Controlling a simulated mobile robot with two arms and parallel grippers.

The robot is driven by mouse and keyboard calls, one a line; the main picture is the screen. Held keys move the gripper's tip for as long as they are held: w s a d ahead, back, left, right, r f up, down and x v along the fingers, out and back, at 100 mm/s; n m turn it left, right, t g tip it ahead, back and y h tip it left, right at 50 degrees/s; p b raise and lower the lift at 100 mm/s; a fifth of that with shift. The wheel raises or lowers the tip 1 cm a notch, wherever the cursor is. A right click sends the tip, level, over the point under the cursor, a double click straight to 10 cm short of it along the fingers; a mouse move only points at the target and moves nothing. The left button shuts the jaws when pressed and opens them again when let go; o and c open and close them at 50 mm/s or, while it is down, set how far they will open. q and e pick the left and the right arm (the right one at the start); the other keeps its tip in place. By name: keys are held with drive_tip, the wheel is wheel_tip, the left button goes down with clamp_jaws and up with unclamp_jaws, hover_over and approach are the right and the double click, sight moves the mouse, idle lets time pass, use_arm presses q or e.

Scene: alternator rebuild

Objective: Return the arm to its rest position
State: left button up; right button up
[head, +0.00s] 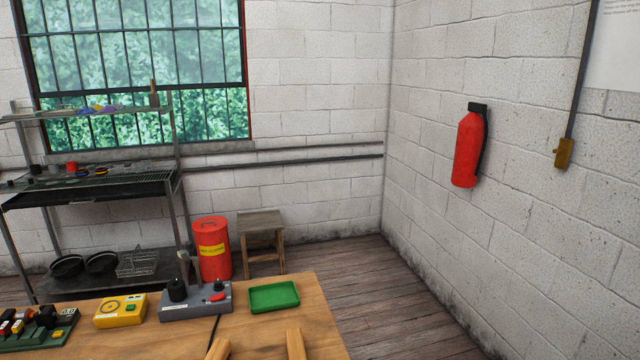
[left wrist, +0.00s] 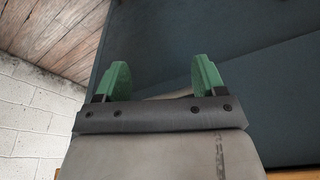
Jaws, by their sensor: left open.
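My left gripper (left wrist: 163,78) shows in the left wrist view with its two green fingers spread apart and nothing between them. A large dark blue-grey surface fills the view behind the fingers; I cannot tell what it is. Neither gripper shows in the head view, so where the left one is relative to the workbench (head: 262,322) cannot be seen there. My right gripper is in no view.
The workbench holds a green tray (head: 274,296), a grey device (head: 196,300), a yellow device (head: 120,310) and two wooden pieces at the front edge. Behind stand a metal shelf (head: 100,178), a red bin (head: 212,250) and a stool (head: 261,226). Floor at right is clear.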

use_arm(q)
drive_tip(key=s+a+f, duration=0.1)
drive_tip(key=s+f, duration=0.7)
drive_tip(key=f, duration=0.3)
drive_tip(key=s+a+f+g, duration=0.1)
drive_tip(key=s+a+f, duration=0.1)
drive_tip(key=s+f, duration=0.7)
wheel_tip(320, 180, down, 3)
drive_tip(key=shift+s+f+g+b, duration=0.1)
drive_tip(key=shift+s+g+b, duration=0.05)
drive_tip(key=shift+g+b, duration=0.2)
